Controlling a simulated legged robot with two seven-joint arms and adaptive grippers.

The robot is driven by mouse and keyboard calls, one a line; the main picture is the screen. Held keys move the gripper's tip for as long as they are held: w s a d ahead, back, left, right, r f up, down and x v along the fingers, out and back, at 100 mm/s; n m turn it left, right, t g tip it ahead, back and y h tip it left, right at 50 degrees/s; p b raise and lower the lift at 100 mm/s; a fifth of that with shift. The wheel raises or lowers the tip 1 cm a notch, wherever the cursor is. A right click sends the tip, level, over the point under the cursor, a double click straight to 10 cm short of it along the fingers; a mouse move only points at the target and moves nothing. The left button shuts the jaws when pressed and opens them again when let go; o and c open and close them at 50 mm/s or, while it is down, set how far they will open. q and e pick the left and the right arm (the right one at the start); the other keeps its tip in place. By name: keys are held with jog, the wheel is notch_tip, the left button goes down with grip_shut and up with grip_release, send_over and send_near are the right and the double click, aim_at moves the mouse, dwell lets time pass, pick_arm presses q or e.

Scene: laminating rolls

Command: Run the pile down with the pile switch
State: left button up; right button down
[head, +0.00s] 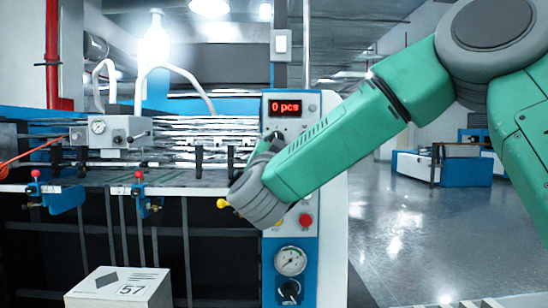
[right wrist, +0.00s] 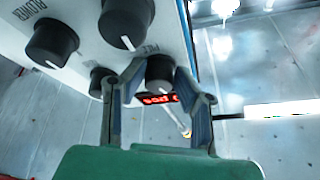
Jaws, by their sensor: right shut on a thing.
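The pile switch (right wrist: 160,73) is a dark round knob with a white pointer mark and a label beside it that seems to read PILE. In the right wrist view, the fingers of my right gripper (right wrist: 158,80) stand on both sides of it and are shut on it. In the head view my right gripper (head: 262,190) is at the control panel (head: 270,222) and covers much of its middle, so the switch cannot be made out clearly there. The pile of white sheets (head: 205,132) lies behind the machine's front bar. My left gripper is not in view.
A red display (head: 286,106) reads 0 pcs. Other dark knobs (right wrist: 127,20) sit close to the fingers. A red button (head: 306,220) and a gauge (head: 290,261) are lower on the panel. A box marked 57 (head: 120,288) stands front left.

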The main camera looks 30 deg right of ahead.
jog(key=shift+r+m+g+h+b, duration=0.2)
jog(key=shift+m+g+h+b, duration=0.2)
jog(key=shift+m, duration=0.65)
jog(key=shift+r+m+g+h+b, duration=0.25)
jog(key=shift+m+g+b, duration=0.25)
jog(key=shift+m, duration=0.55)
jog(key=c, duration=1.3)
grip_release()
jog(key=v, duration=1.2)
jog(key=shift+s+f, duration=0.1)
jog(key=shift+f, duration=0.05)
jog(key=shift+f, duration=0.1)
